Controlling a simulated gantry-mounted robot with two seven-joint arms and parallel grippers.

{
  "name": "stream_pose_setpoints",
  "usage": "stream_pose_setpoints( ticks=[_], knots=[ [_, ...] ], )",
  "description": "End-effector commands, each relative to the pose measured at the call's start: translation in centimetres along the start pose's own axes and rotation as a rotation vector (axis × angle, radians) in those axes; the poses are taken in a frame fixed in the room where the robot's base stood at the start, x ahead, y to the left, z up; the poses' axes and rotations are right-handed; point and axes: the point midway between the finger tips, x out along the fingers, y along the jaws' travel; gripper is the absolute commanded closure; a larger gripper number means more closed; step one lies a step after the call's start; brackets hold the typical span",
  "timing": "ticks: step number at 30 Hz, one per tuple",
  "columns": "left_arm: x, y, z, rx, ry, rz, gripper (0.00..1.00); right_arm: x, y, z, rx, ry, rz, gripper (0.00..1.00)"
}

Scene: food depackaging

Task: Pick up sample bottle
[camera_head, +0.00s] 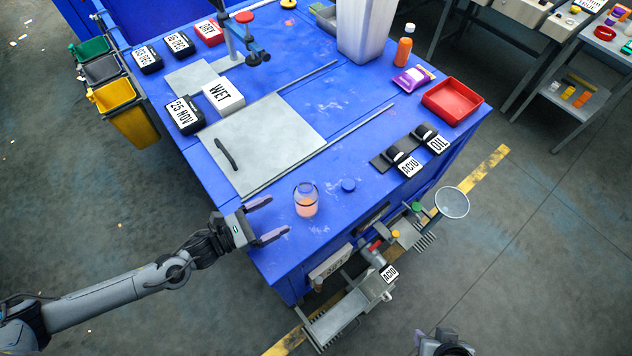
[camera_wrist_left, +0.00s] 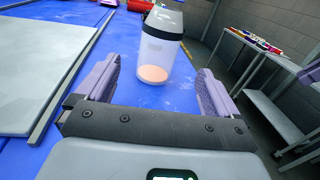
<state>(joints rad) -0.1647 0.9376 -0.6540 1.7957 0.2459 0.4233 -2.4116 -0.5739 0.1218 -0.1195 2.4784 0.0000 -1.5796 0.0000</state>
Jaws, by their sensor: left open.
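The sample bottle (camera_head: 306,200), clear with orange content at its base, stands upright on the blue table near the front edge. My left gripper (camera_head: 271,219) is open and empty, just left of the bottle, with its fingers pointing towards it. In the left wrist view the bottle (camera_wrist_left: 158,52) stands ahead, between the two spread purple-grey fingers and beyond their tips. No contact shows.
Black ACID (camera_head: 408,166) and OIL (camera_head: 437,143) blocks and a red tray (camera_head: 453,101) are farther right. Bare table surrounds the bottle.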

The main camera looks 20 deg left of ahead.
Motion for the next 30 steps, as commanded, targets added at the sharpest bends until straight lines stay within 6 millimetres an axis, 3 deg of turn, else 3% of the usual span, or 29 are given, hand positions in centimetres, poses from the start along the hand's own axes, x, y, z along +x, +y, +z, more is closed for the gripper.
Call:
stream_pose_setpoints(
  ticks=[1, 8, 18, 30],
  knots=[
    [0.0, 0.4, -0.7, 0.014, 0.005, -0.006, 0.05, 0.9, -0.1, 0.3, 0.0, 0.0, 0.0, 0.57],
    [0.6, 1.7, -0.6, 0.049, -0.003, -0.008, 0.05, 2.1, -0.3, 1.5, 0.0, -0.019, -0.004, 0.57],
    [5.0, 1.7, -0.3, 0.05, -0.008, -0.007, 0.05, 1.6, -0.2, 0.7, 0.001, -0.004, -0.003, 0.57],
    [8.0, 1.1, -0.3, 0.048, -0.009, -0.009, 0.05, 1.0, -0.2, 0.5, 0.002, -0.004, -0.003, 0.57]
  ],
)
